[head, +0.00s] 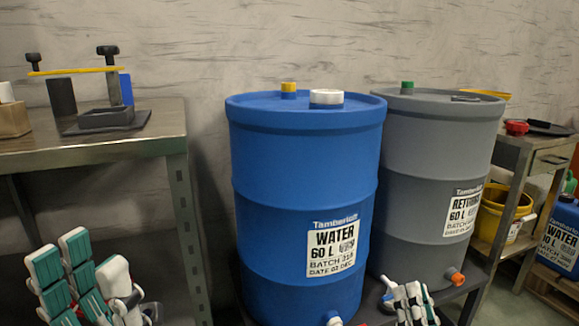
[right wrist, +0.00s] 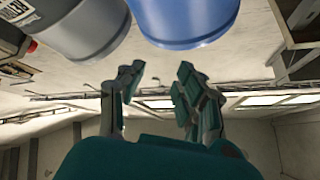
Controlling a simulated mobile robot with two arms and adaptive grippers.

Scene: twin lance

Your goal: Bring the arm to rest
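My left gripper (head: 94,252) is low at the left in the head view, in front of the metal bench. Its green-padded fingers point up, stand apart from the white-backed finger, and hold nothing I can see. My right gripper (head: 398,287) shows at the bottom edge, in front of the barrels, only partly in view. In the right wrist view its fingers (right wrist: 160,75) are spread wide with nothing between them. The rest of both arms is out of the head view.
A blue water barrel (head: 300,200) and a grey barrel (head: 425,160) with an orange tap (head: 457,279) stand side by side. A metal bench (head: 80,150) is at left. A shelf (head: 525,165) with a yellow bucket (head: 495,215) and a blue canister (head: 562,235) are at right.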

